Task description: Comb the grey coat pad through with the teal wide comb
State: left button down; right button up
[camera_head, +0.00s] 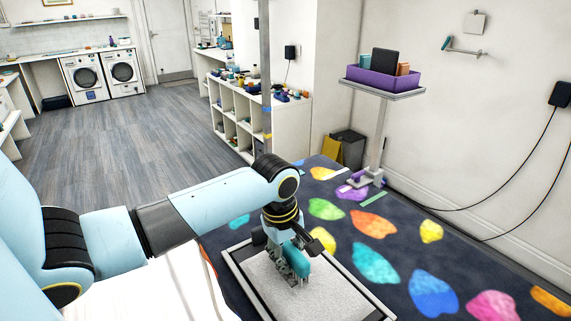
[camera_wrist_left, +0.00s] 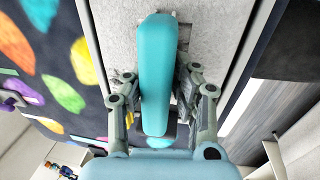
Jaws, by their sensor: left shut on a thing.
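The grey coat pad (camera_head: 324,293) lies flat in a pale frame on the dark patterned table cover, at the bottom middle of the head view. Its surface also shows at the top of the left wrist view (camera_wrist_left: 214,35). My left gripper (camera_head: 289,272) points down over the pad's far left part. It is shut on the teal wide comb (camera_head: 297,259), whose rounded handle (camera_wrist_left: 157,75) runs between the fingers in the wrist view. The comb's teeth are mostly hidden; I cannot tell for certain if they touch the pad. My right gripper is not in view.
The table cover (camera_head: 395,285) has colourful paw-like prints and is clear right of the pad. A purple bin (camera_head: 385,79) with items stands on a raised shelf behind. White cubbies (camera_head: 240,115) and a grey bin (camera_head: 348,149) stand beyond the table. A white cloth-like surface lies at lower left.

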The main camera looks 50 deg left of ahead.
pick_arm(q)
jog(key=w, duration=0.2)
jog(key=w+b, duration=0.1)
jog(key=w, duration=0.5)
jog(key=shift+w+d+b, duration=0.1)
jog(key=shift+d+b, duration=0.25)
jog(key=shift+b, duration=0.05)
jog(key=shift+r+p, duration=0.15)
jog(key=shift+p, duration=0.45)
jog(key=shift+f, duration=0.2)
